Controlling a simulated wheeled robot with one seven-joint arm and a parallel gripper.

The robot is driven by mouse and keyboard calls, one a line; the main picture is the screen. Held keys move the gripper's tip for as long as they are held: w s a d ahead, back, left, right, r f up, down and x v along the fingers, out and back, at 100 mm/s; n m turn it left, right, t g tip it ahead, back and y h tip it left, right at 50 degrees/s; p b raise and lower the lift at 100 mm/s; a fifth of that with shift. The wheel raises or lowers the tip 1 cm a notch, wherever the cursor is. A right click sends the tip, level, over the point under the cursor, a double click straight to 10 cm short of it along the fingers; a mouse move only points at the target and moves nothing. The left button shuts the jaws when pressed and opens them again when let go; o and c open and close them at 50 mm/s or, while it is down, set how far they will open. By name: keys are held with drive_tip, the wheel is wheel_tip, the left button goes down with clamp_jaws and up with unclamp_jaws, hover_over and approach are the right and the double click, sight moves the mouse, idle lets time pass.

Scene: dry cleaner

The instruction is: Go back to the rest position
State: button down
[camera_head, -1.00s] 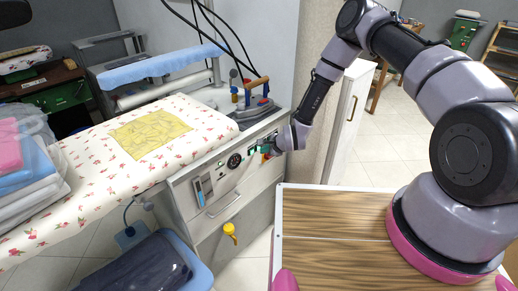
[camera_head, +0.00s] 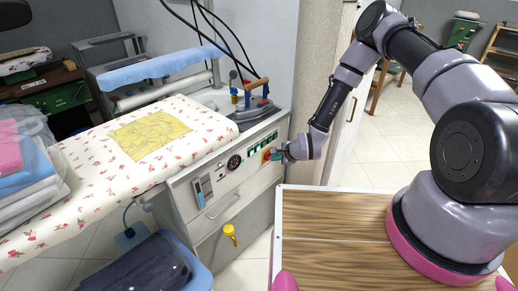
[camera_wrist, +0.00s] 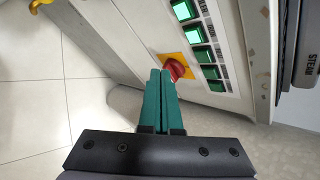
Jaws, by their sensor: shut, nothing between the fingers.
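My gripper (camera_head: 273,154) is at the front control panel (camera_head: 241,157) of the ironing station in the head view. In the wrist view its two green fingers (camera_wrist: 159,74) are together, with nothing between them. Just beyond the fingertips is a red knob (camera_wrist: 175,70) on a yellow plate. I cannot tell whether the tips touch it. Several green lit switches (camera_wrist: 192,32) sit beside the knob.
The ironing table (camera_head: 95,190) with flowered cover and yellow cloth (camera_head: 150,133) stands left. An iron (camera_head: 258,100) rests at its right end. A yellow handle (camera_head: 230,233) sticks out below the panel. A blue basket (camera_head: 200,272) is on the floor. My wooden top (camera_head: 330,235) is in front.

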drive_tip(key=shift+w+r, duration=0.1)
drive_tip(key=w+d+r+n+h, duration=0.15)
drive_tip(key=d+r, duration=0.25)
drive_tip(key=r, duration=0.4)
drive_tip(key=w+d+r+n, duration=0.2)
drive_tip(key=w+d+r, duration=0.1)
drive_tip(key=r, duration=0.6)
drive_tip(key=w+d+r+n+h, duration=0.15)
drive_tip(key=d+r, duration=0.25)
drive_tip(key=r, duration=0.4)
drive_tip(key=s+d+r+n+h, duration=0.1)
drive_tip(key=s+d+r+n, duration=0.2)
drive_tip(key=r, duration=0.6)
drive_tip(key=s+d+r, duration=0.3)
drive_tip(key=d+r, duration=0.2)
drive_tip(key=r, duration=0.4)
drive_tip(key=s+d+r+n, duration=0.1)
drive_tip(key=s+d+r, duration=0.2)
drive_tip(key=s+r, duration=0.4)
drive_tip(key=s+d+r+n, duration=0.2)
drive_tip(key=s+r, duration=0.6)
drive_tip(key=s, duration=1)
drive_tip(key=shift+d+r+n, duration=0.25)
drive_tip(key=shift+d+n, duration=0.05)
drive_tip(key=shift+d, duration=0.15)
drive_tip(key=shift+w, duration=0.1)
